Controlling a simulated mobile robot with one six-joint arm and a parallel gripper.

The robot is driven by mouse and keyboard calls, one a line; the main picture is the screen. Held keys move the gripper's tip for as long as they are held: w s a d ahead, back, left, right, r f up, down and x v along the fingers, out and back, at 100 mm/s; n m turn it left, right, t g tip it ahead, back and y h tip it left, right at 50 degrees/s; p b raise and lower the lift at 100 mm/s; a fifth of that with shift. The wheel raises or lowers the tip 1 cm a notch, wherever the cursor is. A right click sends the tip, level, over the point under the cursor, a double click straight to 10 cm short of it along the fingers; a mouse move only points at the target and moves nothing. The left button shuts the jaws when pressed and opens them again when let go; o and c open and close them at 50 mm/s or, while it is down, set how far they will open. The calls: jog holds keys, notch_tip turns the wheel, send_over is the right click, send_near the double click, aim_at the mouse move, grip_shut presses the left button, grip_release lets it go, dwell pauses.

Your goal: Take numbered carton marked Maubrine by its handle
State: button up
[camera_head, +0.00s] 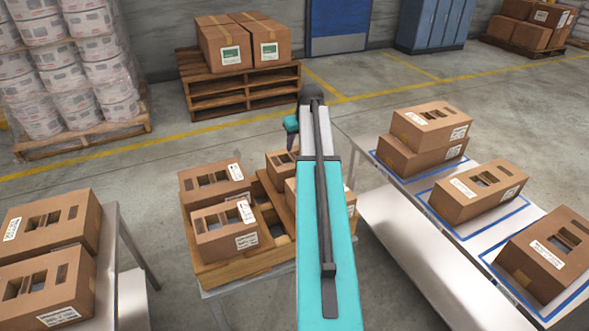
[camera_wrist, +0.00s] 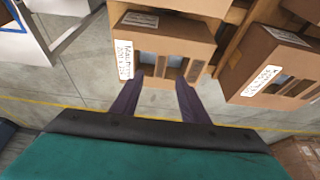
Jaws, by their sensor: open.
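In the wrist view a brown carton (camera_wrist: 165,40) carries a white side label that appears to read Maubrine. Its face has dark cut-out openings with a cardboard strip, the handle (camera_wrist: 174,67), between them. My gripper (camera_wrist: 160,80) is open, its two dark fingers apart at the carton's lower edge in the picture, over the openings. Nothing is seen held; I cannot tell whether the fingers touch the carton.
A second carton (camera_wrist: 272,66) lies close at the right in the wrist view. In the head view, cartons stand on the wooden pallet (camera_head: 237,269), the left table (camera_head: 112,240) and the right blue-marked table (camera_head: 400,226). Open floor (camera_head: 400,85) lies behind.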

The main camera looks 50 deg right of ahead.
aim_at(294, 157)
jog(key=shift+x, duration=2.5)
jog(key=shift+p+x, duration=0.3)
jog(key=shift+x, duration=2.3)
jog(key=shift+a, duration=0.2)
grip_shut()
